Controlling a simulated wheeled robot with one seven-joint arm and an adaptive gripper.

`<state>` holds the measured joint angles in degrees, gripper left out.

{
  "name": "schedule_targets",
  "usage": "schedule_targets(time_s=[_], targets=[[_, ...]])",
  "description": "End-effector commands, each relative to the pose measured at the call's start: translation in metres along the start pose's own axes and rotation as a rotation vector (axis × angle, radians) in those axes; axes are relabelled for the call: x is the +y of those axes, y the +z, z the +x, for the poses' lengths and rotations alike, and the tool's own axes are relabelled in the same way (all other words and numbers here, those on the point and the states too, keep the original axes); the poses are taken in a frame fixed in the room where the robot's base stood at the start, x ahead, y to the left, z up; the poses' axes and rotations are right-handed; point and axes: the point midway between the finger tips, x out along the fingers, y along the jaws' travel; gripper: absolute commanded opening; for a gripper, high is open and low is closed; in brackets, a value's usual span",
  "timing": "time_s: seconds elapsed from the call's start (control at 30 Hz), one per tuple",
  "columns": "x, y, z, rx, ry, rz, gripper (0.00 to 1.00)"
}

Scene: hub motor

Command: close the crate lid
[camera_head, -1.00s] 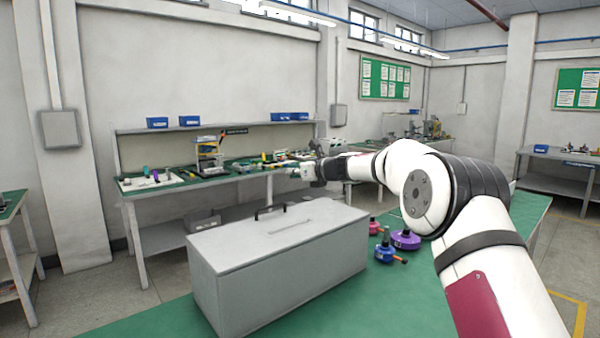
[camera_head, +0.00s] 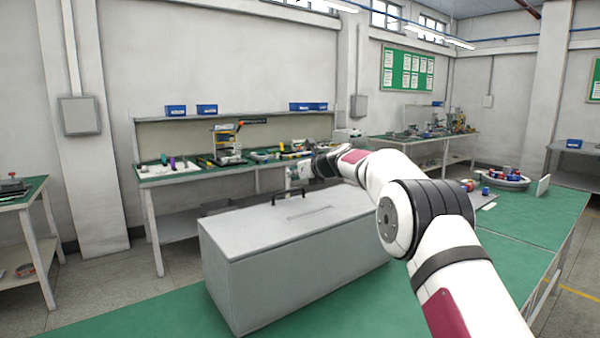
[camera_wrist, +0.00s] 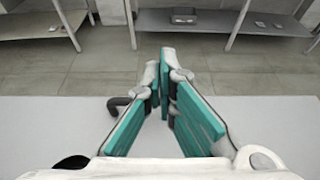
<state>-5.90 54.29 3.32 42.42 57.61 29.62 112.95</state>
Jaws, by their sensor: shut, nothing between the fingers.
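The grey crate (camera_head: 300,285) stands on the green-topped table in the head view. Its flat lid (camera_head: 245,232) lies level on top, with no gap visible along the front edge. A dark handle (camera_head: 275,199) sits near the lid's far edge and is partly hidden. My gripper (camera_head: 292,178) is over the far side of the lid, near the handle. In the wrist view my gripper (camera_wrist: 163,112) has its teal fingers converging at the tips, shut and empty. The pale lid (camera_wrist: 50,125) lies below them, with the black handle (camera_wrist: 117,103) left of the fingers.
A round tray (camera_head: 515,182) with small coloured parts lies at the far right. A cluttered workbench (camera_head: 180,177) stands behind the crate. My arm hides part of the table.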

Motion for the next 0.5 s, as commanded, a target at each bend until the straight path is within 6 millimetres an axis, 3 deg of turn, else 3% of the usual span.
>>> schedule_targets(time_s=[0.2, 0.5], targets=[[0.000, -0.018, 0.020, 0.000, 0.000, 0.002, 0.00], [0.000, -0.027, 0.029, -0.001, -0.001, 0.001, 0.00]])
